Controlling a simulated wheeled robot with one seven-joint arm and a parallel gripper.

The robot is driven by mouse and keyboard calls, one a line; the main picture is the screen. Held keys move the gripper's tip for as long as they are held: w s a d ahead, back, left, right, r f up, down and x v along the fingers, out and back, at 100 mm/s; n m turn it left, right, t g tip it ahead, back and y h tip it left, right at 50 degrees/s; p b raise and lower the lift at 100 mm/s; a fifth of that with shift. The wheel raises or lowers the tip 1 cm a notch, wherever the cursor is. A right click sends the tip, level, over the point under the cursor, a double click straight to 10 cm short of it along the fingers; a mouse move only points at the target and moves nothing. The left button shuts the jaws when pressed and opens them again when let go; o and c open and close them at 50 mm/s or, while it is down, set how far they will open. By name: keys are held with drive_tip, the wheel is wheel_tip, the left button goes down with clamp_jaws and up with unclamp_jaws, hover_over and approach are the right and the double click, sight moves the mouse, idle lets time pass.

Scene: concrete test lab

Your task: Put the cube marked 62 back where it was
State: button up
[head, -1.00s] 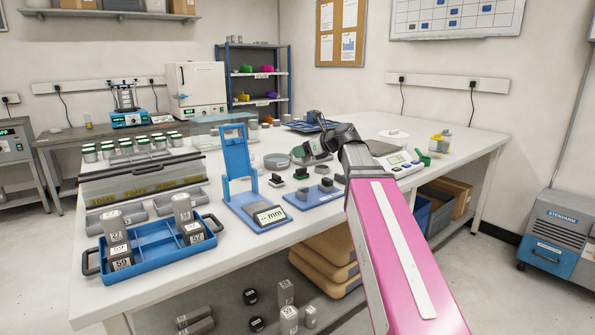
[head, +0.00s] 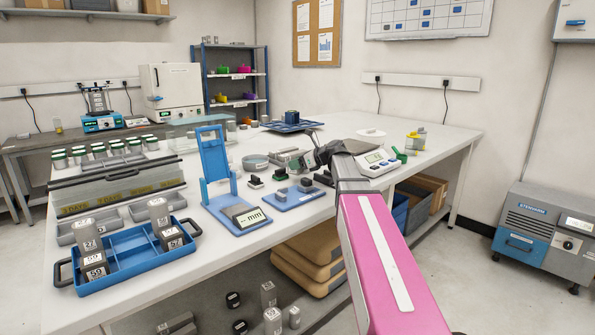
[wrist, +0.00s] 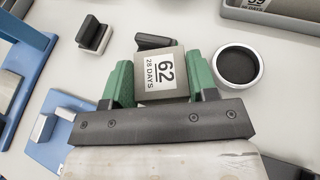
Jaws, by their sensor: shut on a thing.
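The cube marked 62 (wrist: 160,74) is grey, with a white label reading "62" and "28 DAYS", clear in the wrist view. My gripper (wrist: 160,66) is shut on it, with one green finger pad on each side. In the head view my gripper (head: 306,160) is over the middle of the bench, near the small blue plate; the cube cannot be made out clearly there. I cannot tell from the wrist view whether the cube touches the bench.
A black-centred ring (wrist: 237,62) lies right of the cube. A blue plate with blocks (head: 318,189), a blue stand (head: 212,165) and a scale (head: 378,162) stand nearby. A blue carrying tray (head: 125,272) holds several marked grey blocks at the front left.

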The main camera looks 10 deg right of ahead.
drive_tip(key=shift+f, duration=1.45)
drive_tip(key=shift+f, duration=0.1)
drive_tip(key=o, duration=1.2)
drive_tip(key=shift+c, duration=0.2)
